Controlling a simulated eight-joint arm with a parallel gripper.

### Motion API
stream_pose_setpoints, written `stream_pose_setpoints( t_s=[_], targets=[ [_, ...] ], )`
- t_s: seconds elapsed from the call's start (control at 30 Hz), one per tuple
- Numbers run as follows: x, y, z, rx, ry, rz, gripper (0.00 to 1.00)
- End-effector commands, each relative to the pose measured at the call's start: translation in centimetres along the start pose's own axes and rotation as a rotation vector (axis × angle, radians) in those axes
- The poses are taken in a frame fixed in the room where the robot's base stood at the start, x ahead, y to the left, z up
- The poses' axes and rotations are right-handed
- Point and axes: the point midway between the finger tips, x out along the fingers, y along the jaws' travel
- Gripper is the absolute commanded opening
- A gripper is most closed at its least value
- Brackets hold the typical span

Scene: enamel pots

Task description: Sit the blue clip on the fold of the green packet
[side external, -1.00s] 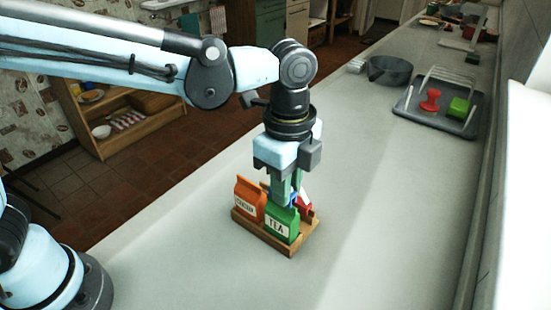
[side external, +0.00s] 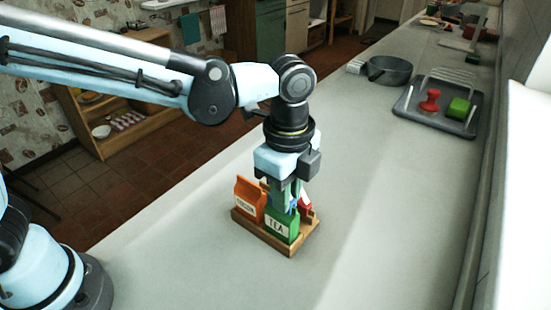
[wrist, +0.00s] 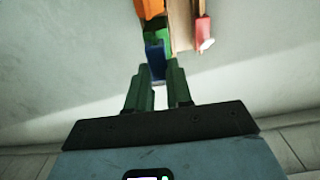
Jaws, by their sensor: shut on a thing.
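The green packet (side external: 282,224), marked TEA, stands upright in a wooden tray (side external: 262,234) in the side view. My gripper (side external: 285,200) points down at the packet's top, its green fingers overlapping it in the picture. In the wrist view my gripper (wrist: 160,70) is shut on the blue clip (wrist: 154,58), which sits between the fingertips. The green packet (wrist: 158,34) shows just beyond the clip there. The fingers hide most of the clip and fold in the side view. I cannot tell whether the clip touches the fold.
An orange packet (side external: 249,200) stands left of the green one in the tray. A red item (side external: 306,204) stands behind at right. Farther back are a dark pan (side external: 388,70) and a grey tray (side external: 410,112) holding a red and a green object. The counter around is clear.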

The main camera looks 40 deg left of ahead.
Motion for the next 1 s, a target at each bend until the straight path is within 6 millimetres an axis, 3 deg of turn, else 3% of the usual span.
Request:
stream_pose_setpoints(
  t_s=[0.33, 0.37, 0.53, 0.83, 1.0],
  targets=[
    [0.3, 0.0, 0.0, 0.000, 0.000, 0.000, 0.00],
    [0.3, 0.0, 0.0, 0.000, 0.000, 0.000, 0.25],
    [0.3, 0.0, 0.0, 0.000, 0.000, 0.000, 0.50],
    [0.2, 0.0, 0.0, 0.000, 0.000, 0.000, 0.50],
    [-1.0, 0.0, 0.0, 0.000, 0.000, 0.000, 0.50]
  ],
)
